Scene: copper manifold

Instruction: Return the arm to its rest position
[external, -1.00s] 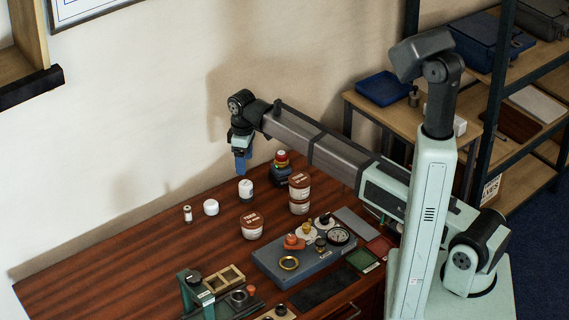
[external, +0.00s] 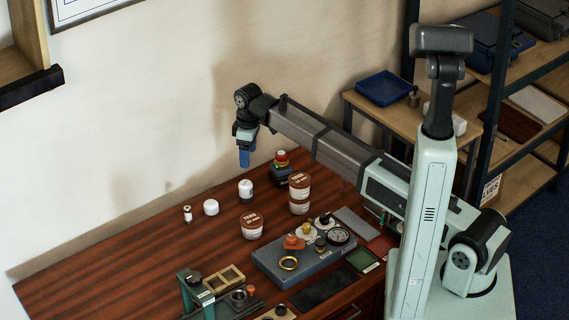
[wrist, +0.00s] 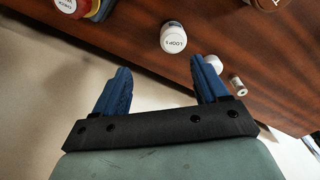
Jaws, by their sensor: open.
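My gripper (external: 245,158) hangs in the air above the back part of the wooden table, close to the wall, with its blue fingers pointing down. In the wrist view my gripper (wrist: 160,85) has its two blue fingers spread wide, with nothing between them. The fingers are apart from everything on the table. A white labelled jar (wrist: 173,37) stands on the table beyond the fingers; it also shows in the external view (external: 245,190). My arm stretches left from its base at the right, over the table's back edge.
A grey manifold block (external: 290,262) lies at the front. Shelving (external: 497,90) stands behind my base.

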